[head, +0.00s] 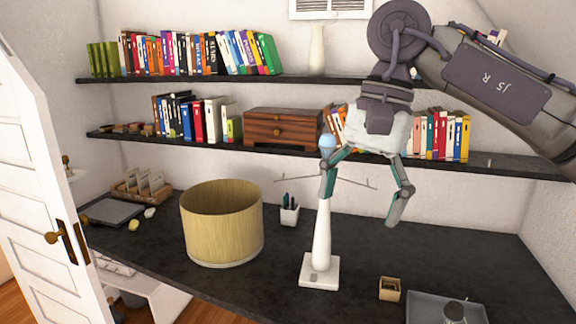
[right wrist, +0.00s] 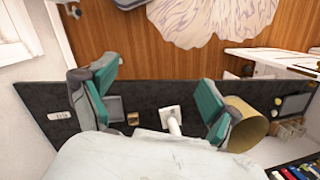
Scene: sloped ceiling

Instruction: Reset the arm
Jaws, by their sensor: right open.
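My right gripper (head: 360,208) hangs from the arm at the upper right, fingers pointing down and spread wide. It is open, with nothing between its fingers. In the right wrist view the same open gripper (right wrist: 158,92) shows above the dark desk (right wrist: 150,93). Its left finger in the head view overlaps a white stand (head: 320,245) with a light blue top and thin rods. I cannot tell whether they touch. My left arm and gripper are not in view.
A round wooden bin (head: 222,225) and a pen cup (head: 289,214) stand on the desk (head: 440,245). A small wooden box (head: 390,289) and a grey tray (head: 425,308) are at front right. Shelves (head: 195,142) with books run behind the arm. A white door (head: 35,190) is at left.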

